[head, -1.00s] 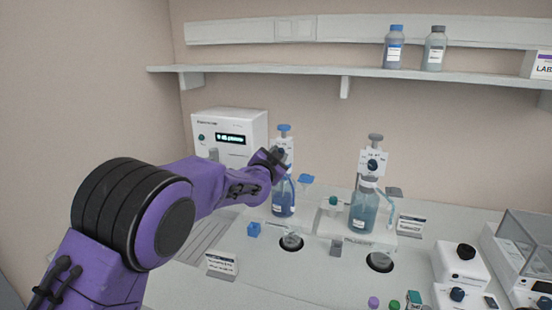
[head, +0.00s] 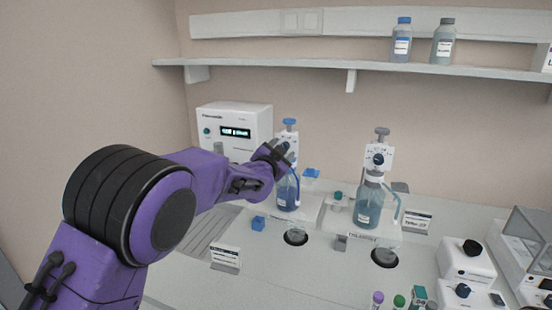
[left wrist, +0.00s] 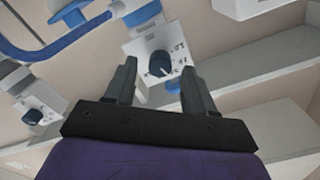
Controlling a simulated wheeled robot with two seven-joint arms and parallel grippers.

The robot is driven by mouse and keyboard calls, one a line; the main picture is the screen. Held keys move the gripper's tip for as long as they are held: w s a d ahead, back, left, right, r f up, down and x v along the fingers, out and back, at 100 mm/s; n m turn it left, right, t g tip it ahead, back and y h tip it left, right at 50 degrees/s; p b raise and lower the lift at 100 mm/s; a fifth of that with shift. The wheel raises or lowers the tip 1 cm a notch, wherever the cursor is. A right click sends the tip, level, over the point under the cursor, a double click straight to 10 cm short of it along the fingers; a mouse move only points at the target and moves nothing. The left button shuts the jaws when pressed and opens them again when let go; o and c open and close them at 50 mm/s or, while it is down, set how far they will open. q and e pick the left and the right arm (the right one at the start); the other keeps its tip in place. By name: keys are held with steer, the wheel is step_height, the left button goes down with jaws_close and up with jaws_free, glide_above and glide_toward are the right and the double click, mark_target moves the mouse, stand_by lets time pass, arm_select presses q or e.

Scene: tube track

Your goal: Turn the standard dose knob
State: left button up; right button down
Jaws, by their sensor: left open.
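Two bottle-top dispensers stand on the bench in the head view. The left one (head: 288,190) has a blue bottle and blue top; the right one (head: 369,207) has a grey top and a dark dose knob (head: 379,158) on a white plate. I cannot read which is the standard. My left gripper (head: 276,153) is at the left dispenser's head and hides its knob there. In the left wrist view, a dark blue dose knob (left wrist: 159,64) on a white scale plate shows between my open, empty fingers (left wrist: 160,78), just beyond the tips, with no visible contact. My right gripper is out of view.
A white unit with a lit display (head: 235,133) stands behind my left gripper. A shelf (head: 330,68) with two bottles runs above. Blue tubing (left wrist: 55,48) passes close in the left wrist view. Knobbed white devices (head: 466,262) stand at right.

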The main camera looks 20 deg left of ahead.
arm_select(q)
steer(key=s+b, duration=0.2)
steer(key=s, duration=0.7)
steer(key=shift+a+b, duration=0.15)
steer(key=shift+b, duration=0.2)
steer(key=shift+s, duration=0.1)
